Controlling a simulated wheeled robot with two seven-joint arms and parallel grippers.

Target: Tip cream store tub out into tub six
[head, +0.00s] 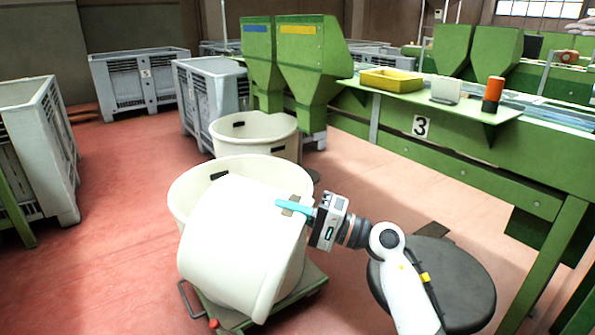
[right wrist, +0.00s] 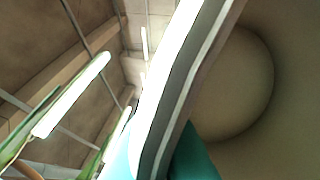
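A cream tub (head: 228,245) is tilted far over in the head view, in front of and overlapping a second cream tub (head: 182,192). The second tub stands upright on a green trolley (head: 315,277). My right gripper (head: 293,207) is shut on the tilted tub's rim, its teal fingers on either side. The right wrist view shows the rim (right wrist: 180,95) between the fingers and a round tub bottom (right wrist: 235,85) beyond. No number shows on either tub, so I cannot tell which is tub six. Contents are not visible. My left gripper is not in view.
A third cream tub (head: 255,136) stands behind, near green hoppers (head: 305,62). Grey crates (head: 138,80) stand at the left and back. A green bench (head: 480,135) marked 3 runs along the right. Red floor (head: 110,230) is clear at left.

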